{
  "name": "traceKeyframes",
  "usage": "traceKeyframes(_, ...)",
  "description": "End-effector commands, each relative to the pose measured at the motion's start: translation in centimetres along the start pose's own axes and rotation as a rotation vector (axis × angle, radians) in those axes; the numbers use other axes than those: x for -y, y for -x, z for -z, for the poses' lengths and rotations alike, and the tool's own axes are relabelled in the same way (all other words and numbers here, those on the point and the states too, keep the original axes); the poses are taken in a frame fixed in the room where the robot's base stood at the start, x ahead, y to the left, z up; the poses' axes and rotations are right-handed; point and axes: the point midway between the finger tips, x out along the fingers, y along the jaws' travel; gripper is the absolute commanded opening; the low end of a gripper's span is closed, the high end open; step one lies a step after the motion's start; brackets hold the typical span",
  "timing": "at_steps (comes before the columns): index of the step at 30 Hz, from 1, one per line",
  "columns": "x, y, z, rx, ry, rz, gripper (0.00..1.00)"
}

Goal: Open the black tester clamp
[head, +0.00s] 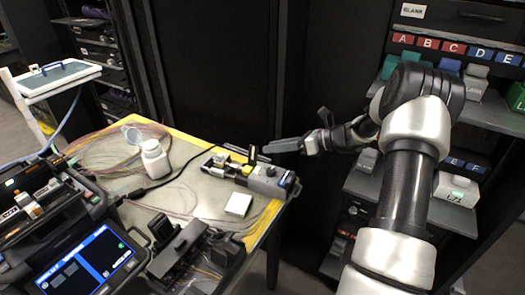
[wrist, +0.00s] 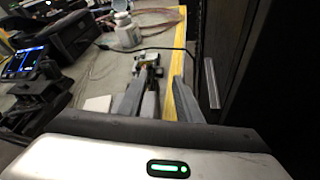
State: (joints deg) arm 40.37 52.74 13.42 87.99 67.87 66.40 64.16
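The tester (head: 262,180) is a small grey box with yellow parts near the right edge of the table. A black upright piece (head: 252,155), which looks like the black clamp, stands on its top. My gripper (head: 270,147) reaches in from the right at about the height of that piece, with its fingers pointing left. In the wrist view, my gripper (wrist: 159,76) has its two fingers apart. The tester (wrist: 147,62) shows beyond and between them, partly hidden by the left finger. I cannot tell whether a finger touches the clamp.
A white bottle (head: 154,160) and coiled fibres stand left of the tester. A white block (head: 239,204) lies in front of it. The splicer with a lit screen (head: 88,264) fills the lower left. A dark cabinet and shelves of bins (head: 440,190) stand at the right.

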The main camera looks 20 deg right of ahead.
Motion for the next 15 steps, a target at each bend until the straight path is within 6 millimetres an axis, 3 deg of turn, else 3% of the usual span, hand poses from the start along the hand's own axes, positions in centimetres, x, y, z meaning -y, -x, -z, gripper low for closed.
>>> traceKeyframes(6, 0.0, -3.6, 0.1, 0.000, 0.001, -0.002, 0.32)
traceKeyframes(15, 0.0, -4.9, 0.0, -0.001, 0.002, 0.000, 0.32)
